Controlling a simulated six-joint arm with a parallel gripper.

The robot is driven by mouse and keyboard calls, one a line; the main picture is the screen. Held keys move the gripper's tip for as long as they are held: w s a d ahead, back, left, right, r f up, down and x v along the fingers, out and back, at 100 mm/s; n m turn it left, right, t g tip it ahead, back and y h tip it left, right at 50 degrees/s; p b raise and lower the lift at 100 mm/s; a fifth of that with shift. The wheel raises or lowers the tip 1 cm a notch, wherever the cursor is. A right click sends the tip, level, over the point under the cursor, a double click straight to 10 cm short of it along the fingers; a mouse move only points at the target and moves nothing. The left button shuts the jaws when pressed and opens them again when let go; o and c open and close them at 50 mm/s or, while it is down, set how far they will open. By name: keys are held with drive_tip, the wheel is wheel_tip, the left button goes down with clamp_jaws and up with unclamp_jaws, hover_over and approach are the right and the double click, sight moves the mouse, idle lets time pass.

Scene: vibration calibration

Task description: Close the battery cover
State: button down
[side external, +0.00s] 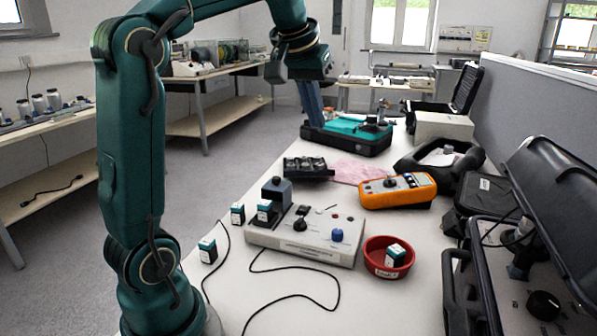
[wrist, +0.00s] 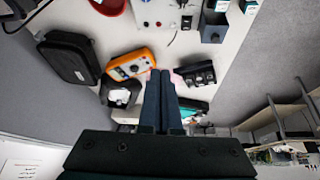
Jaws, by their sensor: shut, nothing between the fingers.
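I cannot pick out the battery cover for certain. A black holder with several round bays (side external: 308,168) lies on the table behind the grey console; it also shows in the wrist view (wrist: 196,76). The grey console (side external: 305,246) has knobs, a dark block and a small teal-and-black box on top. A teal-and-black case (side external: 347,134) lies at the table's far end. My gripper (side external: 316,121) is shut and empty, its blue fingers pointing down near that case; I cannot tell if they touch it. The wrist view shows the fingers together (wrist: 160,74), hiding part of the table.
A red bowl (side external: 388,257) holds a small box. Two more boxes (side external: 207,250) stand left of the console. Black cases (side external: 489,195) crowd the right edge. A cable loops in front.

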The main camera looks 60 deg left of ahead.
drive_tip(key=a+f+n+g, duration=0.15)
drive_tip(key=a+f, duration=0.25)
drive_tip(key=a, duration=0.4)
drive_tip(key=a+f+n+g, duration=0.1)
drive_tip(key=a+f+n, duration=0.25)
drive_tip(key=a, duration=0.55)
drive_tip(key=shift+m, duration=0.3)
drive_tip(key=shift+s+d+f, duration=0.15)
drive_tip(key=shift+d+f, duration=0.05)
drive_tip(key=shift+f, duration=1.35)
drive_tip(key=shift+s+d+f, duration=0.1)
drive_tip(key=shift+d+f, duration=0.15)
drive_tip(key=shift+f, duration=1.25)
drive_tip(key=shift+s+d+f, duration=0.15)
drive_tip(key=shift+d+f, duration=0.05)
drive_tip(key=shift+f, duration=1.35)
drive_tip(key=shift+s+d, duration=2.35)
drive_tip(key=shift+s, duration=0.25)
